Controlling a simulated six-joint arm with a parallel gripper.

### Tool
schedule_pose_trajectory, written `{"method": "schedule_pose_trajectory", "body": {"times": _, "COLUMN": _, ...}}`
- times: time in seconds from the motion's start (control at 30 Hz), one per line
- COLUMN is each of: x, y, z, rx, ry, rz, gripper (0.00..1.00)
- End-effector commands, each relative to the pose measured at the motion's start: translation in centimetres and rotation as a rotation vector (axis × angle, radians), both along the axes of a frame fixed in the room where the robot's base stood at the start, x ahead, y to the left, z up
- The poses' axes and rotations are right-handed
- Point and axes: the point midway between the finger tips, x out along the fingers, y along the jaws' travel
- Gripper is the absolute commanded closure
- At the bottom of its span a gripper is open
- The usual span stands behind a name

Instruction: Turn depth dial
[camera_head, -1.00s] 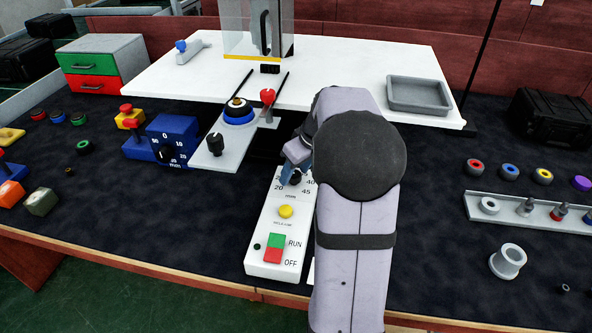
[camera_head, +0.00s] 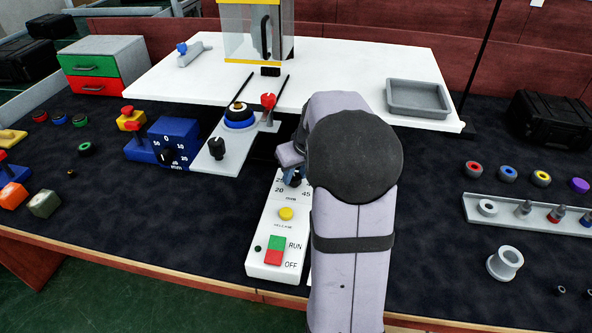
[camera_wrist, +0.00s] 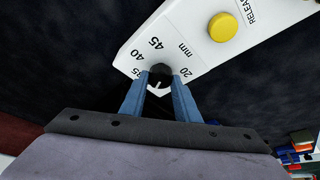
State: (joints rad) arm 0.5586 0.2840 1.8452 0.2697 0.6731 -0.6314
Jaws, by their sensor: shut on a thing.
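The depth dial is a small black knob with a white mark on the white control panel (camera_head: 262,238). In the wrist view the dial (camera_wrist: 159,76) sits among the printed numbers 20, 35, 40, 45 and "mm". My gripper (camera_wrist: 159,80) has its two blue fingers on either side of the dial, shut on it. In the head view my gripper (camera_head: 293,175) is at the panel's far end, and my arm hides part of the dial and the panel's right side.
The panel also has a yellow button (camera_head: 286,214) and green and red RUN/OFF buttons (camera_head: 275,250). A blue box with another dial (camera_head: 176,143) stands to the left. A clear guard (camera_head: 250,35) stands on the white table (camera_head: 340,70). A grey tray (camera_head: 418,97) is at right.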

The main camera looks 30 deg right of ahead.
Motion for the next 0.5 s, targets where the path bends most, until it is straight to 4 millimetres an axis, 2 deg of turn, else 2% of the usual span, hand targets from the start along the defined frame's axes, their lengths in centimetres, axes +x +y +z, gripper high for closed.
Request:
{"method": "schedule_pose_trajectory", "body": {"times": 0.17, "x": 0.06, "y": 0.27, "z": 0.49, "rx": -0.002, "ry": 0.001, "rz": -0.152, "gripper": 0.94}}
{"method": "schedule_pose_trajectory", "body": {"times": 0.5, "x": 0.18, "y": 0.38, "z": 0.17, "rx": -0.003, "ry": 0.000, "rz": -0.434, "gripper": 0.94}}
